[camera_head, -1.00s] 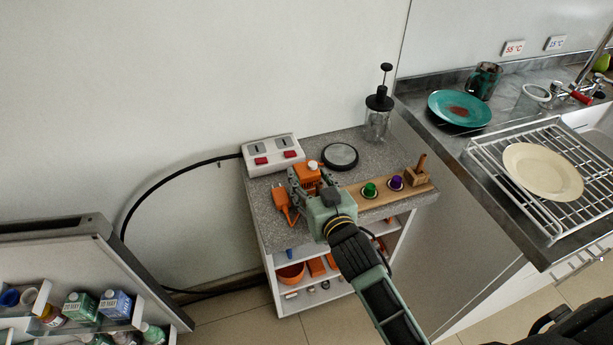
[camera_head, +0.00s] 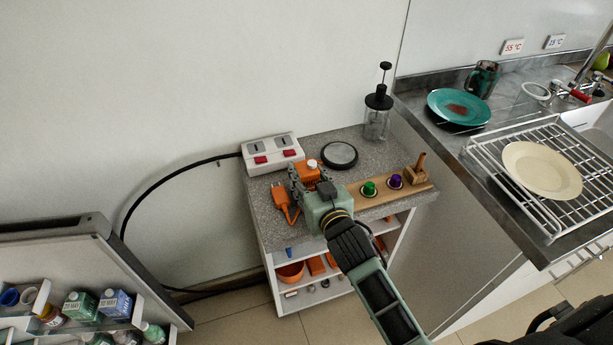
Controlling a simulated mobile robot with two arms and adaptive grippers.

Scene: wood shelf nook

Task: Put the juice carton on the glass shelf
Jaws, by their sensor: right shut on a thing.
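The orange juice carton (camera_head: 308,172) with a white cap stands at the grey speckled top of the small cabinet, in the middle of the head view. My right gripper (camera_head: 305,183) is shut on it from the near side, and its fingers and palm hide the lower part of the carton. I cannot tell whether the carton touches the top. No glass shelf can be made out in this view. My left gripper is not in view.
Around the carton are a white box with red switches (camera_head: 271,153), a round dark disc (camera_head: 340,155), an orange tool (camera_head: 284,199), a wooden board (camera_head: 408,192) and a glass press (camera_head: 377,115). An open door rack (camera_head: 105,250) holds cartons and bottles at lower left.

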